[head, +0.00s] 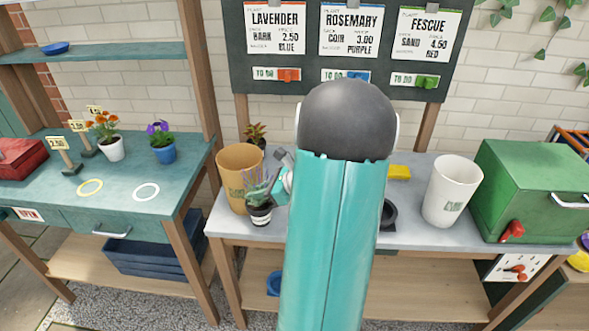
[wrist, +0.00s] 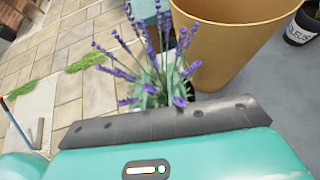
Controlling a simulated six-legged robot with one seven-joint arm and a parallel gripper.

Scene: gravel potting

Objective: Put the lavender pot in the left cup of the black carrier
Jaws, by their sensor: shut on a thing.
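The lavender (head: 258,184) has purple spikes and grey-green leaves, and grows in a small dark pot (head: 259,214) with a pale label. The pot is in front of the tan bin at the left of the grey bench. My gripper (head: 274,190) is shut on the lavender pot, partly hidden behind my arm. In the wrist view the lavender (wrist: 160,72) rises beyond the dark gripper edge (wrist: 165,122), which hides most of its pot. A black object (head: 388,215) shows beside my arm; I cannot tell whether it is the carrier. No cup of the carrier is clearly visible.
The tan bin (head: 238,165) stands close behind the lavender, also in the wrist view (wrist: 235,45). A coleus pot (wrist: 301,27) is near it. A white bin (head: 452,190) and green box (head: 530,190) stand right. A teal table (head: 110,195) with flowerpots stands left.

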